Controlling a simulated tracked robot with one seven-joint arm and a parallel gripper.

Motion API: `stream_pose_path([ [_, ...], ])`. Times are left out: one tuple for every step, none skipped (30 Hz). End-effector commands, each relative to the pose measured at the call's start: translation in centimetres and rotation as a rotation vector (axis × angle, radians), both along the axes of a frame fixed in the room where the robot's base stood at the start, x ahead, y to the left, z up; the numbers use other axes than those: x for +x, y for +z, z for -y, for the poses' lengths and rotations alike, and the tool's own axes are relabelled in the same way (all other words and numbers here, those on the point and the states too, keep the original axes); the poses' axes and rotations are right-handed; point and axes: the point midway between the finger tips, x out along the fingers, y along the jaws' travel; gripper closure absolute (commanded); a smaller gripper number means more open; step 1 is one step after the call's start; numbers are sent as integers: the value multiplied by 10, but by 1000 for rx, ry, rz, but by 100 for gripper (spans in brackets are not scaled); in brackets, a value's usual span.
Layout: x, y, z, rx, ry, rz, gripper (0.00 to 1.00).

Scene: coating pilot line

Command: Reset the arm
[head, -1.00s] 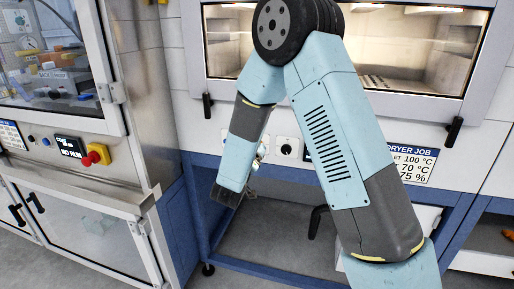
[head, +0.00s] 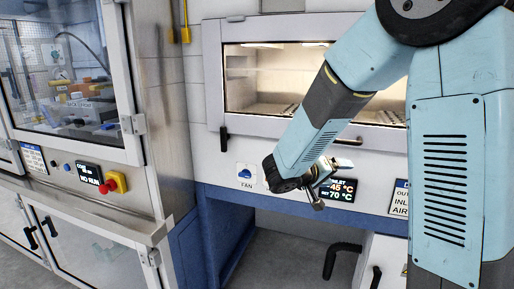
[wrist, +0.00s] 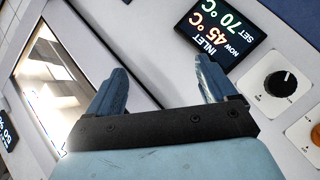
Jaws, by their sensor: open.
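My gripper (wrist: 160,92) shows in the wrist view with its two blue-grey fingers spread wide and nothing between them. Past the fingers is the white dryer front panel, with a dark display (wrist: 222,30) reading inlet now 45 °C, set 70 °C. In the head view my arm is bent, with its forearm angled down to the left, and the gripper (head: 322,192) is in front of the panel by the same display (head: 342,190). The fingertips are small there and partly hidden by the wrist. I cannot tell how near they are to the panel.
The dryer window (head: 262,85) is above the panel, with a dark latch (head: 224,140). A fan button (head: 245,173) is left of my wrist. A black knob (wrist: 281,84) is on the panel. A glass-fronted cabinet (head: 140,125) with a red stop button (head: 107,187) stands at left.

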Motion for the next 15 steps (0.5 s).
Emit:
stream_pose_path([
  [-13, 8, 12, 23, -38, -26, 15],
  [-21, 11, 18, 39, -59, -50, 15],
  [-31, 14, 26, 61, -84, -79, 15],
  [-39, 17, 31, 79, -102, -100, 15],
  [-47, 19, 35, 99, -116, -122, 15],
  [-58, 21, 41, 126, -136, -151, 15],
  [-66, 22, 45, 148, -150, -172, 15],
  [-74, 24, 49, 172, -160, -191, 15],
  [-85, 26, 53, 203, -172, -216, 15],
  [-93, 27, 56, 228, -182, -234, 15],
  [-100, 28, 58, 255, -188, -251, 15],
  [-110, 29, 60, 291, -193, -272, 15],
  [-118, 30, 61, 317, -194, -288, 15],
  [-125, 31, 62, 345, -195, -302, 15],
  [-134, 32, 63, 383, -196, -321, 15],
])
